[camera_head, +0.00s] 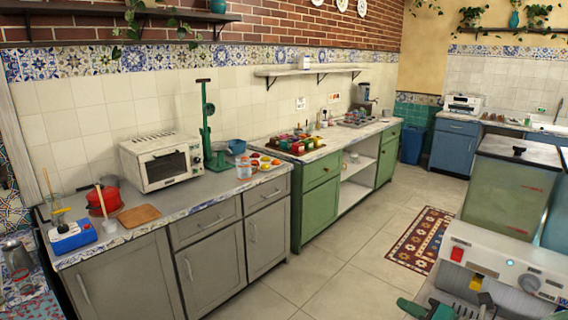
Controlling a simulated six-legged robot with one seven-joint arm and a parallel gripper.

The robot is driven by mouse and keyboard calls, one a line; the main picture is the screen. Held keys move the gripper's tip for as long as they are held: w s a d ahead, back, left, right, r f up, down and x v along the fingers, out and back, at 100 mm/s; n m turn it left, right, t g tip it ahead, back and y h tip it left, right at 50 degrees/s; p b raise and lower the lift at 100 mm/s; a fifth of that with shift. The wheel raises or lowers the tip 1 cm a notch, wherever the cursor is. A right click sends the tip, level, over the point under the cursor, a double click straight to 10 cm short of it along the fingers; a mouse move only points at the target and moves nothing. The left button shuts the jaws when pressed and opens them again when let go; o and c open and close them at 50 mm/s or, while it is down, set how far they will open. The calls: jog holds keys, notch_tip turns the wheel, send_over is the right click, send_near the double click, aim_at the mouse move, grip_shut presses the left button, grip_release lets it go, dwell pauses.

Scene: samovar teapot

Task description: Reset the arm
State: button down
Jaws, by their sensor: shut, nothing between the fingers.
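My gripper does not show in the body camera view, and I cannot make out any part of my arm with certainty. The view looks over a kitchen with a grey-topped counter (205,189) along the left wall. A green and dark shape (430,310) is cut off by the bottom edge at the right; I cannot tell what it is.
A white toaster oven (163,161), a green press (207,125), a red pot (104,200) and a wooden board (139,216) stand on the counter. A white appliance (500,275) and a greenish box (512,185) fill the right. The tiled floor (345,250) between is free, with a patterned rug (420,240).

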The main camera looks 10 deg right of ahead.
jog(key=s+a+n+g, duration=0.3)
jog(key=a+n+g, duration=0.2)
jog(key=a+n, duration=0.55)
jog(key=s+a+n+g, duration=0.35)
jog(key=a+n, duration=0.35)
jog(key=n, duration=0.6)
jog(key=s+r+n+h, duration=0.1)
jog(key=n, duration=0.5)
jog(key=s+r+n+h, duration=0.1)
jog(key=r+n+h, duration=0.1)
jog(key=n, duration=0.5)
jog(key=s+a+r+n+h, duration=0.1)
jog(key=n+h, duration=0.1)
jog(key=n, duration=0.4)
jog(key=shift+s+r+n, duration=0.1)
jog(key=shift+r+n, duration=0.15)
jog(key=shift+r, duration=0.05)
jog(key=shift+d, duration=0.15)
